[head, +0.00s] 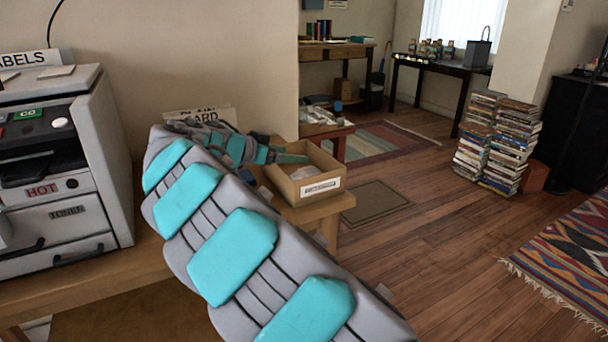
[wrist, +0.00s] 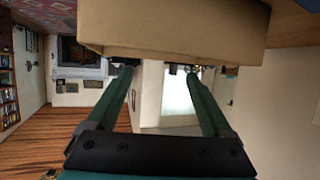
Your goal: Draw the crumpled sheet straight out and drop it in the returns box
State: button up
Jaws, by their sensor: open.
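An open cardboard box (head: 322,187) with a white label on its front stands on the wooden table's far end; the label is too small to read. A pale, crumpled-looking thing (head: 303,173) lies inside it; I cannot tell for sure that it is the sheet. My gripper (head: 288,156) is at the box's back left rim, partly hidden behind my arm. In the wrist view, my gripper (wrist: 163,73) is open, with nothing between its teal fingers. A cardboard wall (wrist: 170,28) fills the top of that view, close to the fingertips.
A card sign (head: 205,115) stands behind my arm. Book stacks (head: 490,145) rise from the floor at the right. The wooden floor between is mostly clear.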

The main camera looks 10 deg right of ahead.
jog(key=v, duration=0.6)
jog(key=s+d+r+n+g+y, duration=0.1)
jog(key=s+d+g, duration=0.35)
jog(key=d, duration=0.75)
jog(key=s+d+f+n+y+b, duration=0.1)
jog(key=s+d+f+n+y, duration=0.1)
jog(key=s+d, duration=0.35)
jog(key=s+d+f+n+y, duration=0.2)
jog(key=s+d+f, duration=0.1)
jog(key=s, duration=0.5)
jog(key=s+a+f+n+g+y, duration=0.1)
jog(key=s+a+f+n+y, duration=0.1)
jog(key=s+f, duration=0.3)
jog(key=s+a+f+n+g+y, duration=0.2)
jog(key=s+a+f, duration=0.2)
jog(key=s, duration=1)
jog(key=s+a+f+n+g+y, duration=0.2)
jog(key=s+a+f, duration=0.2)
jog(key=s+f, duration=0.3)
jog(key=s, duration=0.3)
jog(key=shift+s, duration=0.25)
jog(key=shift+f, duration=0.1)
